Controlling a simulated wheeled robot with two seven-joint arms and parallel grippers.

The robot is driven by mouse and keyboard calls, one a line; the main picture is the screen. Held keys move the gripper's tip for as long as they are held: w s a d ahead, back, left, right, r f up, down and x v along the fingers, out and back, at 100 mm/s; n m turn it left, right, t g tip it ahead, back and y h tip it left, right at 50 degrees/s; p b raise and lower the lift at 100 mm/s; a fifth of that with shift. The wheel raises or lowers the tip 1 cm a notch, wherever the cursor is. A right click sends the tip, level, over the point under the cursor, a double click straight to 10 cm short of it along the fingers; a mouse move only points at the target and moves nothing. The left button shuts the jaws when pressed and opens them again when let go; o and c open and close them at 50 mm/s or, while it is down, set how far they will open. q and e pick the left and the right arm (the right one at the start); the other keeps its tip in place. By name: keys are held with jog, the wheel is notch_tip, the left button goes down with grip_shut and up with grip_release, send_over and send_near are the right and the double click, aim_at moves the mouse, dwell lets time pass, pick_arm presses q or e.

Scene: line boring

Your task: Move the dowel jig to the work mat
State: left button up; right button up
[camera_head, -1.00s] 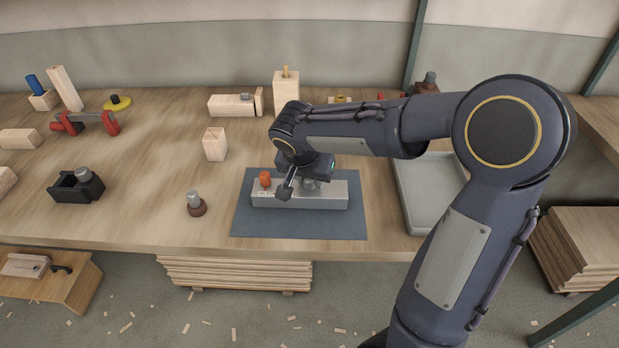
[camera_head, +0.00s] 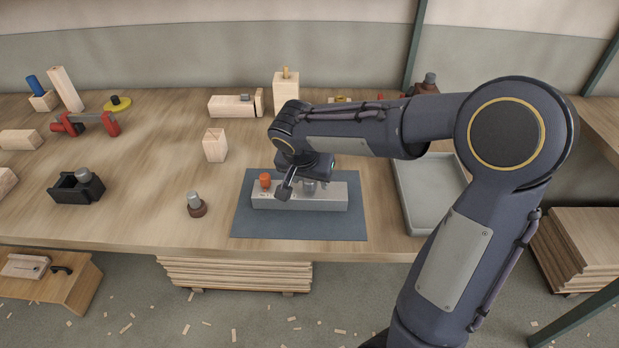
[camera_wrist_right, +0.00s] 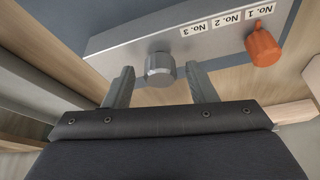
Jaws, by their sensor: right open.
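A long pale grey block (camera_head: 330,202) with labels No. 1, No. 2 and No. 3 looks to be the dowel jig. It lies flat on the blue-grey work mat (camera_head: 300,228). It bears an orange plug (camera_head: 265,180) at its left end and a metal knob (camera_head: 309,186). In the right wrist view the knob (camera_wrist_right: 160,68) shows between the tips of my right gripper (camera_wrist_right: 162,86). Its fingers stand apart on either side of the knob, with gaps. In the head view my right gripper (camera_head: 304,188) is at the block, partly hidden by its own wrist. My left gripper is not in view.
A grey tray (camera_head: 408,205) stands right of the mat, partly behind my right arm. A brown-based knob piece (camera_head: 195,207) and a black holder (camera_head: 68,190) stand to the left. Wooden blocks and a red clamp (camera_head: 111,124) are farther back. The bench left of the mat is mostly clear.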

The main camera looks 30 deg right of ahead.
jog(key=v, duration=1)
jog(key=s+a+f+n+t+y, duration=0.1)
jog(key=s+a+f+n+y, duration=0.1)
jog(key=s, duration=0.7)
jog(key=s+a+f+n+t+y, duration=0.1)
jog(key=s+f+n+y, duration=0.3)
jog(key=s, duration=0.6)
jog(key=shift+s+a+f+n+t+y, duration=0.25)
jog(key=shift+a+f+n+y, duration=0.2)
jog(key=shift+a+n, duration=0.4)
jog(key=shift+d, duration=0.1)
notch_tip(320, 180, up, 3)
jog(key=p, duration=0.2)
jog(key=shift+f+p, duration=0.25)
jog(key=shift+p, duration=0.15)
